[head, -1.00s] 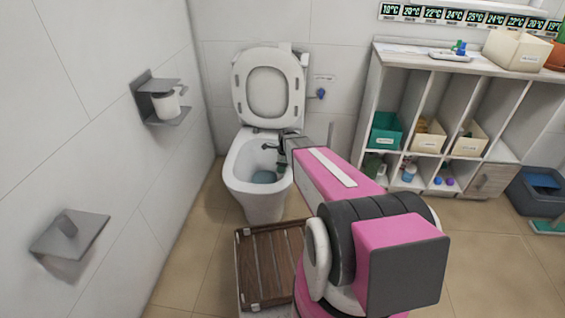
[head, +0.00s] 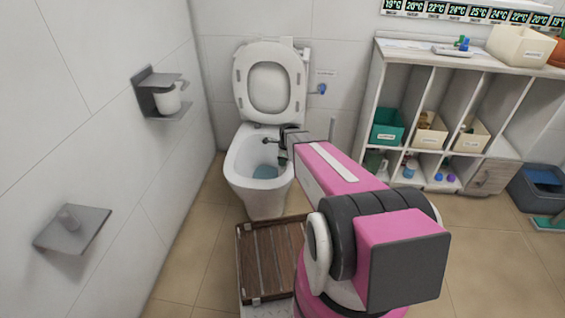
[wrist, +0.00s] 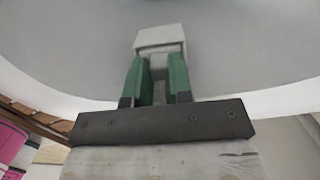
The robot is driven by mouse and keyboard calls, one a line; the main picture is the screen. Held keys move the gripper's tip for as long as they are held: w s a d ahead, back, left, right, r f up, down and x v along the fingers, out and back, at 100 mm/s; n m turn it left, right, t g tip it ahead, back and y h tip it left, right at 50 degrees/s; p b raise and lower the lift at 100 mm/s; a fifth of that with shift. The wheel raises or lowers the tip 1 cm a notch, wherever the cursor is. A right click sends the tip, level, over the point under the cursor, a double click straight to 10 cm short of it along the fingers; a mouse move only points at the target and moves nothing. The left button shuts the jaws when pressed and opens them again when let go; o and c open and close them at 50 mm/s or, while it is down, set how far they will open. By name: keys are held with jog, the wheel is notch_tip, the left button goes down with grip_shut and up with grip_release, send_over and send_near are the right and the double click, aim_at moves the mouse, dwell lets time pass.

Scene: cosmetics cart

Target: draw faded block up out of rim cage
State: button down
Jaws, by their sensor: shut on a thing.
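My gripper (wrist: 157,84) is shut on the faded block (wrist: 160,40), a pale grey block held between the green fingertips in the wrist view. No cage shows around the visible part of the block there. In the head view, my gripper (head: 283,154) is over the right side of the open toilet bowl (head: 238,171). The block is too small or hidden to make out there. A small dark piece (head: 269,141) shows at the back of the bowl; I cannot tell whether it is the rim cage.
The toilet lid and seat (head: 270,78) stand raised behind the bowl. A slatted wooden mat (head: 265,262) lies in front. A paper holder (head: 160,95) and a grey wall fitting (head: 72,230) jut from the left wall. A shelf unit (head: 392,62) stands to the right.

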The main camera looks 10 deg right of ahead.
jog(key=shift+r, duration=3.1)
notch_tip(320, 180, up, 8)
